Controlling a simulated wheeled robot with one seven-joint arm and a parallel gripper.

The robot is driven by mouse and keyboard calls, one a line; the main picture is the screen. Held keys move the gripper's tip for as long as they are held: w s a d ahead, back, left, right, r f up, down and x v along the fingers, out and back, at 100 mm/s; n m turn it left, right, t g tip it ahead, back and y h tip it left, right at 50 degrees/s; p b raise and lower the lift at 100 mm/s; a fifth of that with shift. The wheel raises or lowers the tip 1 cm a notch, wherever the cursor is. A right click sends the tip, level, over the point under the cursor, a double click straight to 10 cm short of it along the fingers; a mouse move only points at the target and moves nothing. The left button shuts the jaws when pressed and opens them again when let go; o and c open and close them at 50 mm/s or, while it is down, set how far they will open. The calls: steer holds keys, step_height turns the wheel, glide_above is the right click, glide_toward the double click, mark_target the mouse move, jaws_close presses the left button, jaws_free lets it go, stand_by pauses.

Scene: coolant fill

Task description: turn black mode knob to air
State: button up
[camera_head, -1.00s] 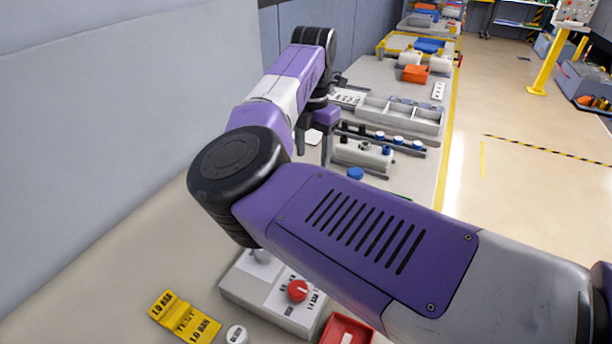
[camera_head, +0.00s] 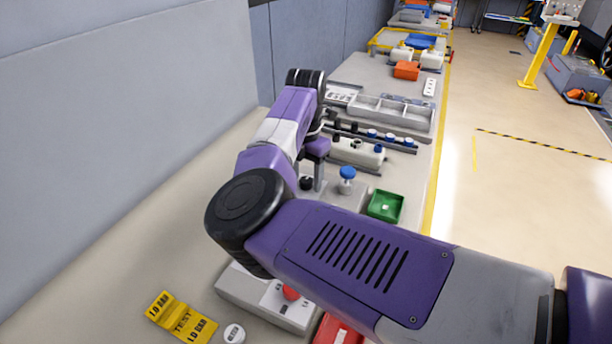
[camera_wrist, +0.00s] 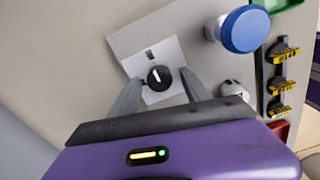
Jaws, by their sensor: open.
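The black mode knob (camera_wrist: 159,78) shows in the wrist view on a pale plate (camera_wrist: 140,52), with a white pointer mark on its face. The plate's lettering is too small to read. My gripper (camera_wrist: 159,84) is open, its two grey fingers on either side of the knob. I cannot tell whether they touch it. In the head view the knob (camera_head: 306,183) is a small dark shape beside my gripper (camera_head: 312,186).
A blue round knob (camera_wrist: 243,30) stands right of the plate, and it also shows in the head view (camera_head: 347,173). A green tray (camera_head: 386,206) lies beyond it. Yellow tags (camera_wrist: 283,82) are at the right. A red knob (camera_head: 290,292) sits on a nearer panel.

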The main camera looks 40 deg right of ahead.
jaws_close()
steer(key=shift+r, duration=0.1)
steer(key=n+p, duration=0.1)
steer(key=n, duration=0.3)
steer(key=n+p, duration=0.1)
steer(key=n, duration=0.3)
steer(key=shift+r+n+p, duration=0.1)
steer(key=shift+n+p, duration=0.2)
steer(key=n+p, duration=0.1)
steer(key=n, duration=0.3)
steer(key=shift+n, duration=0.3)
steer(key=n+p, duration=0.2)
steer(key=n, duration=0.2)
steer(key=shift+n, duration=0.3)
